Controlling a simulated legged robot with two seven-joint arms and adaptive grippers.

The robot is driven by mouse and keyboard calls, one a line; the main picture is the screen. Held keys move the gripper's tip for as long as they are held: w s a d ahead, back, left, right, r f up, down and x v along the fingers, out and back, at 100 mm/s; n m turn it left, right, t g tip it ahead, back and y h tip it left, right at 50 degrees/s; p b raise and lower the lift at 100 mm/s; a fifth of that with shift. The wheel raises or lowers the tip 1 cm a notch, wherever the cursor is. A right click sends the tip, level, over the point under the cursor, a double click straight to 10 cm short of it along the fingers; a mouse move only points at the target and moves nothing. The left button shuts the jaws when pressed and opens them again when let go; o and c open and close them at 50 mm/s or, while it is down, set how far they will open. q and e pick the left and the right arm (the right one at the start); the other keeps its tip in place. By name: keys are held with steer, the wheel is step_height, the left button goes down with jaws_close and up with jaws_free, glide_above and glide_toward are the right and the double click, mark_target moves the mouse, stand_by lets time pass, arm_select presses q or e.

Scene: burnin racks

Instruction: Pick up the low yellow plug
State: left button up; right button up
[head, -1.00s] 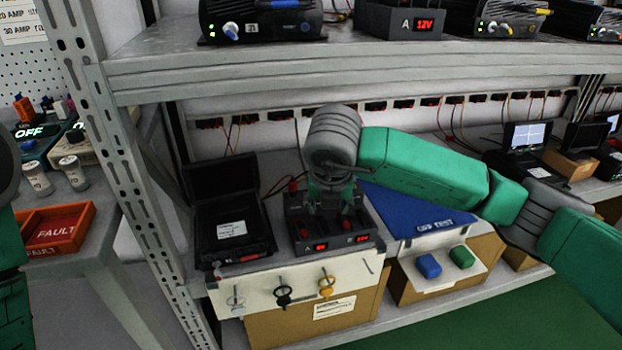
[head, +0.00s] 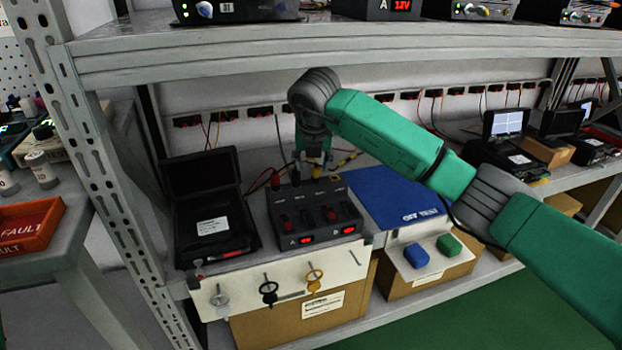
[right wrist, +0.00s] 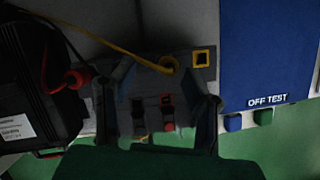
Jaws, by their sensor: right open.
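In the right wrist view the yellow plug (right wrist: 170,65) sits beside a yellow-framed square socket (right wrist: 202,58). My right gripper (head: 311,172) is open, pointing down over the back of the box. In the right wrist view its two fingers (right wrist: 157,98) are spread wide, with the plug beyond and between them. I cannot tell whether a finger touches the plug. My left gripper is not in view.
A red plug (head: 276,180) stands left of the yellow one, close to my left-hand finger. An open black case (head: 210,238) is at the left, a blue OFF TEST panel (head: 398,194) at the right. The upper shelf edge (head: 320,62) runs above my arm.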

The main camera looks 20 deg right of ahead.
mark_target(316, 169)
steer(key=f, duration=0.1)
steer(key=d+f, duration=0.2)
steer(key=f, duration=0.1)
steer(key=shift+w+d+b, duration=0.1)
steer(key=shift+w+b, duration=0.25)
steer(key=shift+b, duration=0.05)
steer(key=shift+w+f, duration=0.15)
steer(key=shift+f, duration=0.05)
steer(key=shift+a+r, duration=0.2)
steer(key=shift+a, duration=0.35)
steer(key=shift+c, duration=0.6)
steer(key=shift+a, duration=0.15)
steer(key=c, duration=0.8)
steer(key=shift+d, duration=0.4)
jaws_close()
steer(key=shift+a+r, duration=0.1)
steer(key=shift+a, duration=0.05)
